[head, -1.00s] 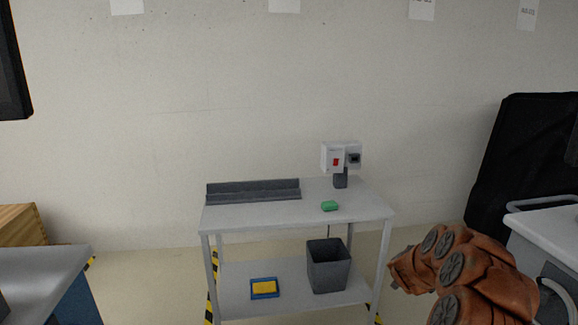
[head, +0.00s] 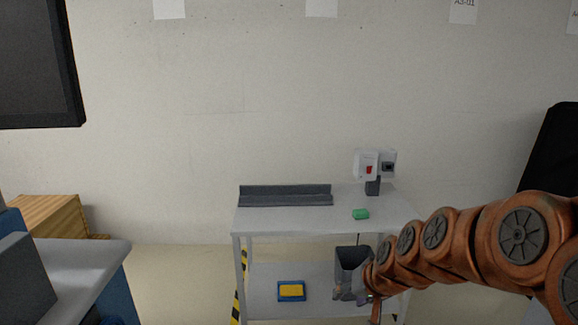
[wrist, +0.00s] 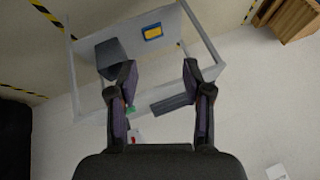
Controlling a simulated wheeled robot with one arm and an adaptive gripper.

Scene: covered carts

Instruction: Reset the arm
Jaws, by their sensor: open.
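My orange arm (head: 435,235) reaches in from the right edge of the head view, across the right end of a grey cart (head: 300,220). My gripper (head: 352,297) shows small at the arm's far end, in front of the dark bin. In the wrist view my gripper (wrist: 160,72) has its two dark fingers spread wide apart. Nothing is between the fingertips except the cart seen beyond them. The gripper's exact distance from the cart cannot be told.
The cart's top bears a dark rail (head: 285,198), a green block (head: 360,214) and a white box with a red switch (head: 367,166). Its lower shelf holds the bin (head: 352,262) and a blue tray with yellow contents (head: 291,291). A grey-topped table (head: 85,265) stands left.

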